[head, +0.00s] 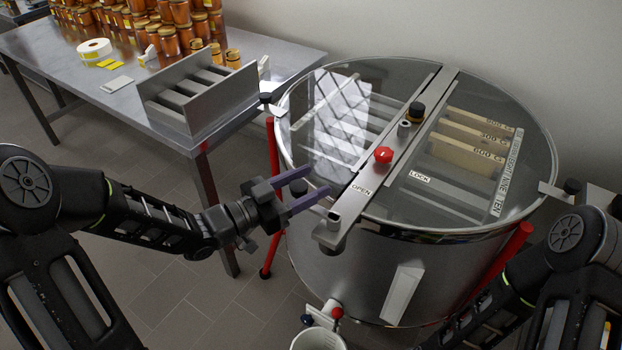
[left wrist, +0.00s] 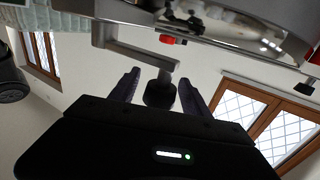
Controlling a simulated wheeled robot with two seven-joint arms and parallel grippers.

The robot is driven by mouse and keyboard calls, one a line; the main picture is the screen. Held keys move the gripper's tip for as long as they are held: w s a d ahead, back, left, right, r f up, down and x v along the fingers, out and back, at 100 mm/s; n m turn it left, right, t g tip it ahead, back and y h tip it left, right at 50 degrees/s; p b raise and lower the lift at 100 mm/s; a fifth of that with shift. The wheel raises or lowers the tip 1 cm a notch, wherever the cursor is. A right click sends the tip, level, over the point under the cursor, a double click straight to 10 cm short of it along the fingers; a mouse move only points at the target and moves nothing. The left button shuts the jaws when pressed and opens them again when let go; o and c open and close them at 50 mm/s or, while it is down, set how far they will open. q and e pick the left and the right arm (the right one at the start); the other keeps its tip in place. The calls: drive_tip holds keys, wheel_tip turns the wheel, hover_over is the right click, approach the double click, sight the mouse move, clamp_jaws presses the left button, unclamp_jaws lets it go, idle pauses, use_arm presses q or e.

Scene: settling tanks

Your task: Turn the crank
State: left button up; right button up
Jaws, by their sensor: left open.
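The crank (left wrist: 140,52) shows in the left wrist view as a grey arm with a black knob (left wrist: 160,92) at its end. The black knob also shows in the head view (head: 298,187), at the near left side of the round steel tank (head: 345,262). My left gripper (head: 320,179) is open, with one finger on each side of the knob. In the left wrist view the knob lies between the fingers (left wrist: 159,77), with gaps visible on both sides. Most of the crank arm is hard to make out in the head view. My right gripper is out of view.
A bar (head: 395,152) with a red knob (head: 383,154) and OPEN/LOCK labels crosses the clear lid. Frames (head: 470,145) sit under it. A steel table (head: 110,95) with jars and a slotted rack (head: 205,95) stands left. A white bucket (head: 318,340) is below.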

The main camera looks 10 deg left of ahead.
use_arm(q)
drive_tip(key=shift+w+d, duration=0.25)
drive_tip(key=shift+d, duration=0.05)
drive_tip(key=shift+c, duration=0.4)
clamp_jaws()
idle(0.9)
